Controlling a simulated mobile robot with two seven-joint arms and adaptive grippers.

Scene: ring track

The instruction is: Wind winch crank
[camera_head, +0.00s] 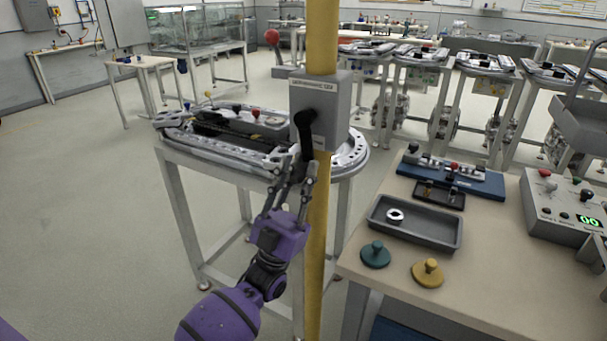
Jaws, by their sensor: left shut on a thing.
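The winch is a grey box (333,98) fixed to a yellow vertical post (321,40). A black crank (305,128) sits on its front left, with its arm reaching down from the hub. My left gripper (301,168) comes up from below on its purple wrist and is shut on the lower end of the crank, the handle. The fingers hide most of the handle. My right gripper does not show.
Behind the post stands a grey table with a ring track (250,130). At right, a beige bench (476,265) holds a grey tray (415,222), green and yellow knobbed discs, a blue fixture and a control box (565,205). Open floor lies at left.

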